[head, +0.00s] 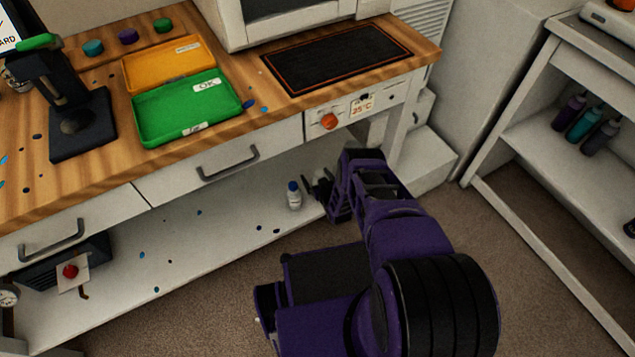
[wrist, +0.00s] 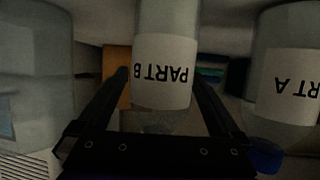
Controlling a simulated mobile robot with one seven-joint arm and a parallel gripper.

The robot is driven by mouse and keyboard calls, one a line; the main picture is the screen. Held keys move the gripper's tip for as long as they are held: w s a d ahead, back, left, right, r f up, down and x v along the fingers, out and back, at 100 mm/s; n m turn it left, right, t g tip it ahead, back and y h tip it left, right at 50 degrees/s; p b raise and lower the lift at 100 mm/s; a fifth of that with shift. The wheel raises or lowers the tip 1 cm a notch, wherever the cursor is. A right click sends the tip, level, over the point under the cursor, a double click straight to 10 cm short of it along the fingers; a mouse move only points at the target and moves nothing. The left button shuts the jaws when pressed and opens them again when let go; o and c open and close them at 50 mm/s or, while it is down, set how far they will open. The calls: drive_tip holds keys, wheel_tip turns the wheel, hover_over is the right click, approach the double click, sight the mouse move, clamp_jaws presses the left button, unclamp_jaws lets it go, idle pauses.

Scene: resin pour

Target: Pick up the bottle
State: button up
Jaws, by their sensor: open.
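In the wrist view, a clear bottle labelled PART B (wrist: 162,48) stands upside down in the picture, between the fingers of my gripper (wrist: 160,84). The fingers are open, one on each side of it; contact cannot be told. A second bottle labelled PART A (wrist: 290,85), with a blue cap, is to the right, outside the fingers. In the head view, my gripper (head: 316,187) reaches over the low shelf under the bench. A small blue-capped bottle (head: 294,197) stands just left of it. The PART B bottle is not visible there, probably hidden by my gripper.
A large clear container (wrist: 35,75) fills the left of the wrist view. Above the shelf (head: 225,245) are drawers and the wooden bench top (head: 275,115), with a green tray (head: 187,112) and an orange tray (head: 170,66). A rack with bottles (head: 583,125) stands at right.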

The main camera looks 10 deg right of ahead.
clamp_jaws()
idle(0.3)
